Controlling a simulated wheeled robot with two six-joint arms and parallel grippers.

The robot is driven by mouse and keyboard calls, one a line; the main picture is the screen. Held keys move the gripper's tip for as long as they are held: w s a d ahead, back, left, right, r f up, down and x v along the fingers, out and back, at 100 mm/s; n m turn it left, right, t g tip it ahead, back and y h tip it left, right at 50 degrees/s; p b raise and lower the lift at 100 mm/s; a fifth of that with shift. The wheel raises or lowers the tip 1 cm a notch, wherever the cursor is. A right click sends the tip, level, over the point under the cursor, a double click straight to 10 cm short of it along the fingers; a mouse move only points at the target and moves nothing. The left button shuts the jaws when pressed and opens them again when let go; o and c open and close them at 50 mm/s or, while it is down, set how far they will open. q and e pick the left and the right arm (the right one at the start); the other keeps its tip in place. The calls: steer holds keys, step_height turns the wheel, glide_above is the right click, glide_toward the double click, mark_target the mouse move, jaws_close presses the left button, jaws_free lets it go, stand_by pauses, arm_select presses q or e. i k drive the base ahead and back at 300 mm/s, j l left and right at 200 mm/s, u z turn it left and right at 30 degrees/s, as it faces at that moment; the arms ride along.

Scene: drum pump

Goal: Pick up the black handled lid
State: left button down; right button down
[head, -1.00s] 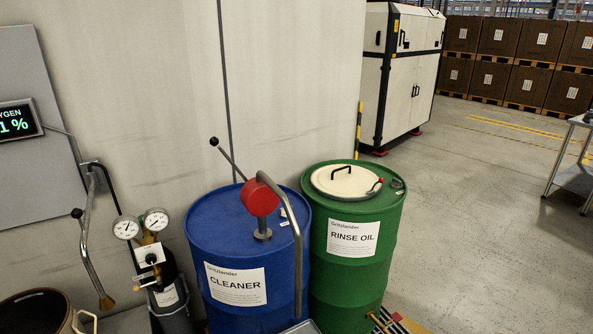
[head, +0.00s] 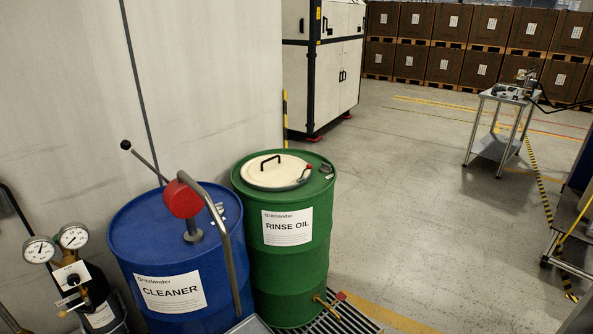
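The cream round lid (head: 262,176) with a black bar handle (head: 270,160) lies on top of the green drum (head: 288,262), labelled RINSE OIL. A small red-tipped lever (head: 307,168) sits at the lid's right edge. The lid is in full view and nothing covers it. Neither of my grippers shows in the head view.
The blue CLEANER drum (head: 158,268) stands to the left, with a red hand pump (head: 183,198) and its bent pipe rising close to the green drum. A floor grate (head: 345,320) and brass tap are in front. Open floor (head: 410,200) lies to the right.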

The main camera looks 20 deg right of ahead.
mark_target(269, 172)
steer(key=z, duration=0.4)
steer(key=u, duration=2.1)
steer(key=z, duration=2.1)
steer(key=u, duration=1.05)
steer(key=l+u, duration=0.4)
steer(key=l, duration=0.15)
steer(key=l+u, duration=0.4)
steer(key=l, duration=0.15)
steer(key=k+l+u, duration=0.1)
steer(key=l+u, duration=0.35)
steer(key=k+l+u, duration=0.15)
steer(key=l+u, duration=0.25)
steer(key=l, duration=0.15)
